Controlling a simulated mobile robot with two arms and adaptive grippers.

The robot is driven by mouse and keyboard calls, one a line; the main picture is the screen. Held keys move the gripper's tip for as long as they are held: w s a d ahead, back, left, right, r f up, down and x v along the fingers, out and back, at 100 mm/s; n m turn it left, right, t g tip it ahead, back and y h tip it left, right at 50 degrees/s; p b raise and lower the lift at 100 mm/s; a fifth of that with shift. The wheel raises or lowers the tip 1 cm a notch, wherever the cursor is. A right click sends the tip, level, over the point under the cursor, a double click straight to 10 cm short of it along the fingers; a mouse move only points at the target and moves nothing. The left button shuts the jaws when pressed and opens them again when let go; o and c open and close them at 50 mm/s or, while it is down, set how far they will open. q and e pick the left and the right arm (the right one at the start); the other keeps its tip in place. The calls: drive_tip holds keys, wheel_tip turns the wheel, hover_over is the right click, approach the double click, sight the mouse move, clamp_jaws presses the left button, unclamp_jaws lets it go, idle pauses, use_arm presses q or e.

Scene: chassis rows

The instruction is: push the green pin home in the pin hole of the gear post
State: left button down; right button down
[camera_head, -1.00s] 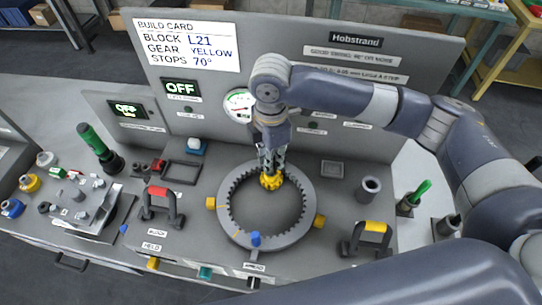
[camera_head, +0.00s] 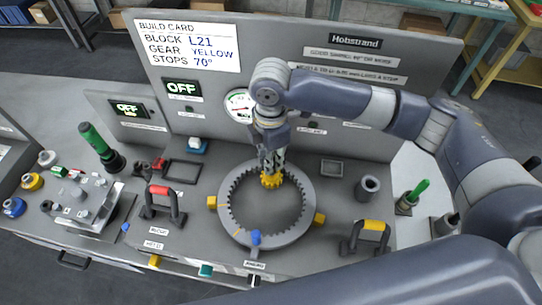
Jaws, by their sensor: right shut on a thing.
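My right gripper (camera_head: 270,166) points down inside the ring gear (camera_head: 304,213), near its back edge. Its fingers are shut right above the yellow gear (camera_head: 271,181), which sits at the ring's back teeth. The small thing between the fingers, taken to be the green pin, is too hidden to make out. The gear post and its pin hole are also hidden by the gear and fingers; I cannot tell how deep the pin sits. My left gripper is not in view.
A red-topped handle (camera_head: 160,191) stands left of the ring and a yellow-topped handle (camera_head: 375,226) right of it. A blue stop (camera_head: 255,238) is at the ring's front. A grey cup (camera_head: 368,187) stands at right. The upright panel (camera_head: 400,62) closes off the back.

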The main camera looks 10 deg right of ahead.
drive_tip(key=shift+f, duration=0.85)
idle(0.3)
drive_tip(key=shift+f+b, duration=0.3)
drive_tip(key=shift+f, duration=0.35)
drive_tip(key=c, duration=1.4)
unclamp_jaws()
drive_tip(key=shift+c, duration=0.2)
wheel_tip(320, 180, up, 12)
drive_tip(key=shift+r, duration=0.1)
